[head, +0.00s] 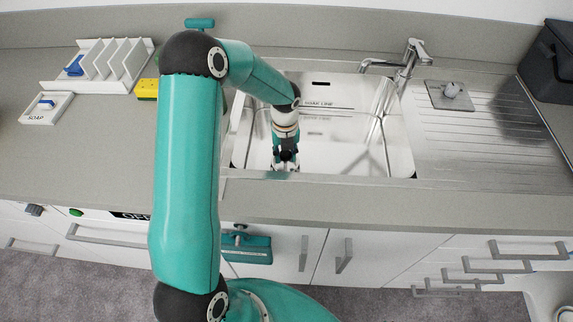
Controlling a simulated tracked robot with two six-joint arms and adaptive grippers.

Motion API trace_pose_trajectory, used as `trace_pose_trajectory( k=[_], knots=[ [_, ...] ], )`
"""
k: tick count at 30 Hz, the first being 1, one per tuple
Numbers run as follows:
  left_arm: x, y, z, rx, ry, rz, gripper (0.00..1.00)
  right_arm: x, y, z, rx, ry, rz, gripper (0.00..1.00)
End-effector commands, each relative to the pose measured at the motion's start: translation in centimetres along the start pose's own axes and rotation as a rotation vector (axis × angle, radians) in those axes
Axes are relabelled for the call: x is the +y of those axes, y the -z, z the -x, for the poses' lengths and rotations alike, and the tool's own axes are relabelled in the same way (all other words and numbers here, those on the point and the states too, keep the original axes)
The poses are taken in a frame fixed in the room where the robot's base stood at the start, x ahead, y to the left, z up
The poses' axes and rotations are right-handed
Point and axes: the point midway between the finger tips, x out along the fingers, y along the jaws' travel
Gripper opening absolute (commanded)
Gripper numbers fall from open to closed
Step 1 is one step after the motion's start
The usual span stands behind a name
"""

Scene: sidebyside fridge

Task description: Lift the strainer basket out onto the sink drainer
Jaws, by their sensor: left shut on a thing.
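My left gripper (285,158) points down into the steel sink (340,163), low and close to its near wall on the left side. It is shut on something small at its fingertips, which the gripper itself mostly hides. This is where the strainer basket seems to be, but I cannot make out its outline. The ribbed sink drainer (480,140) lies to the right of the sink. My right gripper is not in view.
The tap (405,60) stands behind the sink's right corner. A dark box (550,62) is at far right. The drainer's front and middle are clear.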

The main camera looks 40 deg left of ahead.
Motion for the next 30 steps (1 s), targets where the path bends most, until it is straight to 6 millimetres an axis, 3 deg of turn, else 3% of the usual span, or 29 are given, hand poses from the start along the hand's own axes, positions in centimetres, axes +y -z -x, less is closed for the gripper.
trace_pose_trajectory(
  k=[3, 30],
  knots=[
    [0.0, 0.0, 0.0, -0.001, 0.0, 0.0, 0.0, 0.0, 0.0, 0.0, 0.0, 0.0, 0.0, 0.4],
    [0.0, 0.0, 1.9, 0.0, 0.0, 0.0, 0.0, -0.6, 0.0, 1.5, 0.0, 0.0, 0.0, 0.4]
  ],
)
